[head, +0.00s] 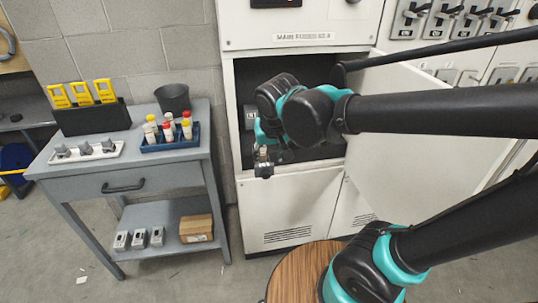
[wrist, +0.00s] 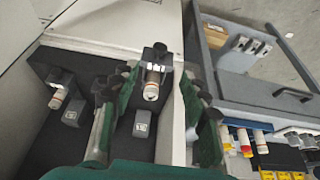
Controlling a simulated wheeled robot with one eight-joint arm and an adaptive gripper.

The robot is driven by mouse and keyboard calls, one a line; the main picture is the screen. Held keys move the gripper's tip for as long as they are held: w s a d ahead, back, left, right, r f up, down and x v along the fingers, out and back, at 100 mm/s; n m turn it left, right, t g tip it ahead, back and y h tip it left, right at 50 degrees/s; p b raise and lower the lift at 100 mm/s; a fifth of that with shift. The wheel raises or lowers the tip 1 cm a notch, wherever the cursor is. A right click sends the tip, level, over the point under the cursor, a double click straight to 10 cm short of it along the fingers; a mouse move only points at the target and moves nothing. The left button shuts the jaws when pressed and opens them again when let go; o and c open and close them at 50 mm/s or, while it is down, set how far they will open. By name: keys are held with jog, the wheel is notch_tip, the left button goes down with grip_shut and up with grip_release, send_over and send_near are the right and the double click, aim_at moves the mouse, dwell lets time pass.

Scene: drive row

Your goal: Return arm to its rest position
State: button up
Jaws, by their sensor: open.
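My gripper (wrist: 158,90) is open in the wrist view, one finger on each side of a pale cartridge (wrist: 152,86) with a brownish band. The cartridge sits in a black holder inside the open cabinet bay. A gap shows between it and the fingers; I cannot tell the depth. In the head view my arm reaches from the right into the cabinet (head: 290,202), and my wrist hides much of the bay. The cartridge (head: 263,154) shows at the bay's front lip, just below my gripper.
A second cartridge (wrist: 57,98) sits deeper in the bay. The open cabinet door (head: 400,150) stands to the right, behind my forearm. A grey cart (head: 190,172) stands left, with a blue tray (head: 172,144) of capped cylinders, a black cup (head: 173,97) and yellow-topped items (head: 82,93).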

jog(key=d+f+m, duration=0.1)
jog(key=d+f, duration=0.3)
jog(key=d, duration=0.3)
jog(key=s+d+f+m, duration=0.1)
jog(key=d+f, duration=0.3)
jog(key=d, duration=0.4)
jog(key=s+d+f+m+h, duration=0.1)
jog(key=d+f, duration=0.4)
jog(key=d, duration=0.3)
jog(key=shift+d, duration=0.15)
